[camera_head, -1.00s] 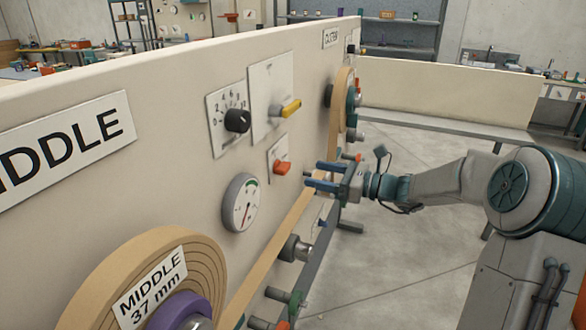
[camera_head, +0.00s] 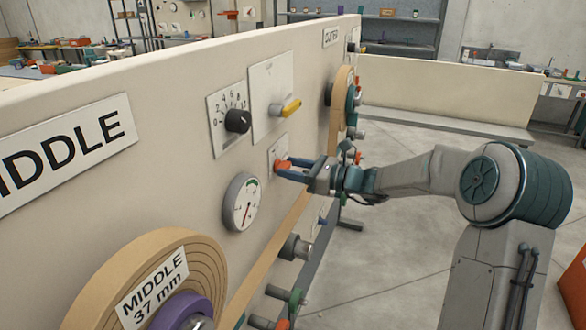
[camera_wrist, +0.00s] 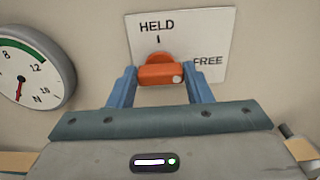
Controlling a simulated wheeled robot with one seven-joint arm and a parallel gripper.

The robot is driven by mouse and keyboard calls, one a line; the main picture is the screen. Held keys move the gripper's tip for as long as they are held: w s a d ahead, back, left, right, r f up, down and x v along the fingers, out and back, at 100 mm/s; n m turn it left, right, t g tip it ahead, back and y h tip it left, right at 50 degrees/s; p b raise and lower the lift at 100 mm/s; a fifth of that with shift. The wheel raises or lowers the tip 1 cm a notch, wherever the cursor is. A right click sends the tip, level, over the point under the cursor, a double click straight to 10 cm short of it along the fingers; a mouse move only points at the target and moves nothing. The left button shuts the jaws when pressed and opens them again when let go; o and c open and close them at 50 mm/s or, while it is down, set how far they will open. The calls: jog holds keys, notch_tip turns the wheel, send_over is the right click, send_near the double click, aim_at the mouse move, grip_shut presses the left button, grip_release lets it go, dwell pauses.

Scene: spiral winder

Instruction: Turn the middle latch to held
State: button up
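The middle latch is a small orange handle (camera_wrist: 160,73) on a white plate (camera_wrist: 215,25) marked HELD at the top and FREE at the right. The handle lies level, its pale dot at the right end on the FREE side. In the head view the latch (camera_head: 283,166) is on the panel below the yellow lever. My gripper (camera_wrist: 160,82) is open at the latch, its blue fingers at the handle's left and right ends. I cannot tell whether they touch it. In the head view my gripper (camera_head: 291,169) reaches the latch from the right.
A round gauge (camera_head: 242,202) is left of and below the latch. A black knob (camera_head: 238,121) and a yellow lever (camera_head: 290,107) are above. A tan web strip (camera_head: 270,245) and rollers (camera_head: 296,247) run below. Open floor lies to the right.

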jog(key=shift+f+b, duration=0.15)
jog(key=shift+b, duration=0.2)
jog(key=n+b, duration=0.6)
jog(key=b, duration=0.2)
jog(key=n+b, duration=0.6)
jog(key=b, duration=0.1)
jog(key=n+b, duration=0.5)
jog(key=b, duration=0.3)
jog(key=shift+s+f+n+b, duration=0.15)
jog(key=shift+f+n+b, duration=0.15)
jog(key=shift+n, duration=0.1)
jog(key=shift+r, duration=0.15)
jog(key=o, duration=1)
jog(key=p+v, duration=0.1)
jog(key=v, duration=1.3)
